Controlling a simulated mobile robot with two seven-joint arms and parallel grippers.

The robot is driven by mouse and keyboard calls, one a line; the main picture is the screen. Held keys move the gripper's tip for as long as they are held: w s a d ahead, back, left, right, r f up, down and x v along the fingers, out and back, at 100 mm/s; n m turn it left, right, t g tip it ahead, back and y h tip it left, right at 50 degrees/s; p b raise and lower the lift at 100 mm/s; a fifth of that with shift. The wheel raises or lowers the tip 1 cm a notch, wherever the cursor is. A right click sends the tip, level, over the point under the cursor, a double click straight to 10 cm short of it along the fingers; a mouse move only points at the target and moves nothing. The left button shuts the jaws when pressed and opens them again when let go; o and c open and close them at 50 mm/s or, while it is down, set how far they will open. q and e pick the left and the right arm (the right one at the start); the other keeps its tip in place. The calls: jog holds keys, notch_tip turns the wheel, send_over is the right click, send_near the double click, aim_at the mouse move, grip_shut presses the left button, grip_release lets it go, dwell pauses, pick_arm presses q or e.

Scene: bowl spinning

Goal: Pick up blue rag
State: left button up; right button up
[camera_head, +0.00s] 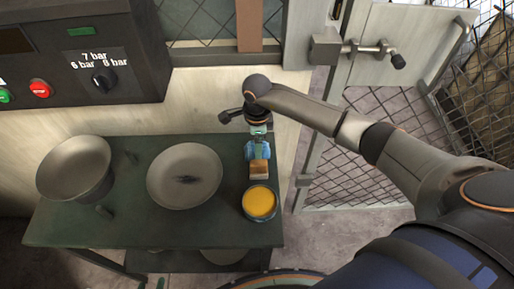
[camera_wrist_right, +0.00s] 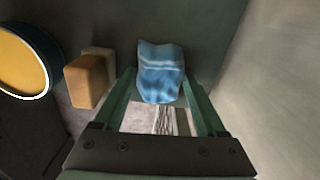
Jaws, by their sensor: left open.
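The blue rag (camera_head: 258,151) lies crumpled near the right edge of the dark green table (camera_head: 130,228). In the right wrist view the rag (camera_wrist_right: 160,70) is at the far end of the gap between the fingers. My right gripper (camera_head: 259,130), on the arm reaching in from the right, is at the rag's back side in the head view. Its two green fingers (camera_wrist_right: 160,82) are apart, with the rag between or just beyond their tips. I cannot tell whether they touch it. My left gripper is not in view.
A tan block (camera_head: 259,170) and a round container of yellow stuff (camera_head: 260,203) stand in front of the rag. A wide grey bowl (camera_head: 184,176) and a deeper one (camera_head: 74,168) are further left. A wall rises behind the table.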

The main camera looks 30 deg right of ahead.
jog(key=c, duration=1.1)
jog(key=shift+r, duration=0.1)
jog(key=shift+r, duration=0.65)
jog(key=s+a+r+b, duration=0.2)
jog(key=s+a+r, duration=0.7)
jog(key=a+r, duration=0.1)
jog(key=shift+a+r, duration=0.4)
jog(key=shift+r, duration=0.4)
jog(key=o, duration=0.7)
jog(key=c, duration=0.5)
jog(key=shift+d, duration=0.1)
jog(key=shift+c, duration=0.2)
